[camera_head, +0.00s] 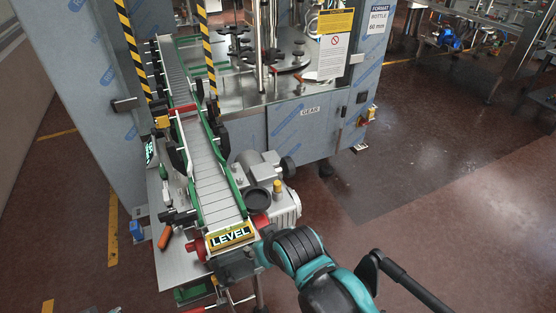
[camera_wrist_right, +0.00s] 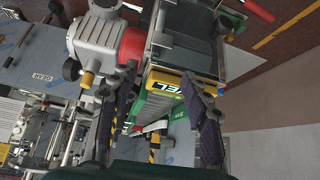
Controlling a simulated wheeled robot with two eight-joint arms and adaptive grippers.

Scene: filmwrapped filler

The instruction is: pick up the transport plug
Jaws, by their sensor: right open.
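A small yellow plug-like piece (camera_head: 277,187), which looks like the transport plug, stands upright on the grey motor or pump unit (camera_head: 286,207) beside the conveyor. In the right wrist view a yellow piece (camera_wrist_right: 87,79) shows on the same grey unit, left of my fingers and apart from them. My right gripper is open in the right wrist view (camera_wrist_right: 166,112), its two dark fingers on either side of the conveyor's end with the yellow LEVEL label (camera_wrist_right: 168,82); nothing is held. In the head view my arm hides much of this gripper. My left gripper is not in view.
The conveyor (camera_head: 205,165) with green side rails runs back into the filling machine. A black round cup (camera_head: 258,201) and red parts sit near its end. An orange-handled item (camera_head: 165,237) and a blue item (camera_head: 137,231) lie on the left.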

